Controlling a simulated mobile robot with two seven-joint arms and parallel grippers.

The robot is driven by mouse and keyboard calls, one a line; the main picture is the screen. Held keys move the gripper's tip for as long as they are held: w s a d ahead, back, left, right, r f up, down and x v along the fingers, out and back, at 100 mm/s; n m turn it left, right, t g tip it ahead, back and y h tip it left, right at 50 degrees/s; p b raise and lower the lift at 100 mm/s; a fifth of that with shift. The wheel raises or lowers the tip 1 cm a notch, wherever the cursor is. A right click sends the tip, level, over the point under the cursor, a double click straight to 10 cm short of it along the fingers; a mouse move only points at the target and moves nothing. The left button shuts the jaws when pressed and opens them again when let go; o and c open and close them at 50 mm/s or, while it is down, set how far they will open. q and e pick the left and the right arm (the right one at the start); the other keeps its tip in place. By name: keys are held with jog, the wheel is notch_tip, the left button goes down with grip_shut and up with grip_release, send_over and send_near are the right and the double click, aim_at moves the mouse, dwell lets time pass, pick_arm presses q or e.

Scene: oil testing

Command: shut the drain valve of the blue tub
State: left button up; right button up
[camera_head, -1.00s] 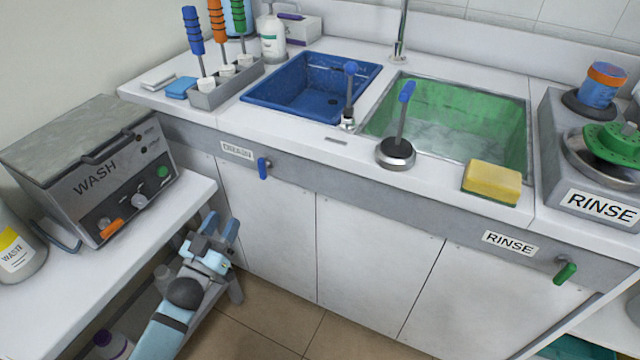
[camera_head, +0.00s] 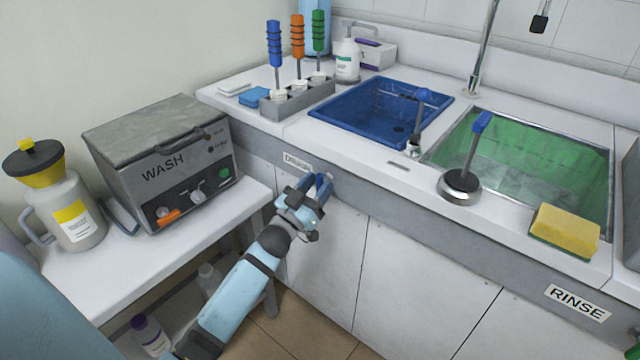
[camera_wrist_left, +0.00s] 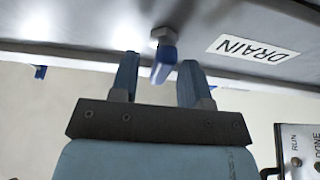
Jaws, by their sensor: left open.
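The blue tub (camera_head: 352,127) is set in the counter at the back, with no visible water in it. Its drain valve is on the grey front panel beside the DRAIN label (camera_head: 297,161). In the head view my left gripper (camera_head: 318,187) is at that valve and hides most of it. In the left wrist view the blue valve handle (camera_wrist_left: 163,66) sticks out between the two open fingers (camera_wrist_left: 158,80). A gap shows on each side, so the fingers do not look closed on it. My right gripper is not in view.
The grey WASH machine (camera_head: 160,165) stands on the lower side table to the left, next to a yellow-topped jug (camera_head: 75,210). A green-lined sink (camera_head: 530,165) and a yellow sponge (camera_head: 565,230) are to the right. White cabinet doors (camera_head: 400,280) lie below the panel.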

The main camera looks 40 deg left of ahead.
pick_arm(q)
jog(key=shift+w+r, duration=0.2)
jog(key=shift+w, duration=0.35)
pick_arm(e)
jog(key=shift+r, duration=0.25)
pick_arm(q)
grip_shut()
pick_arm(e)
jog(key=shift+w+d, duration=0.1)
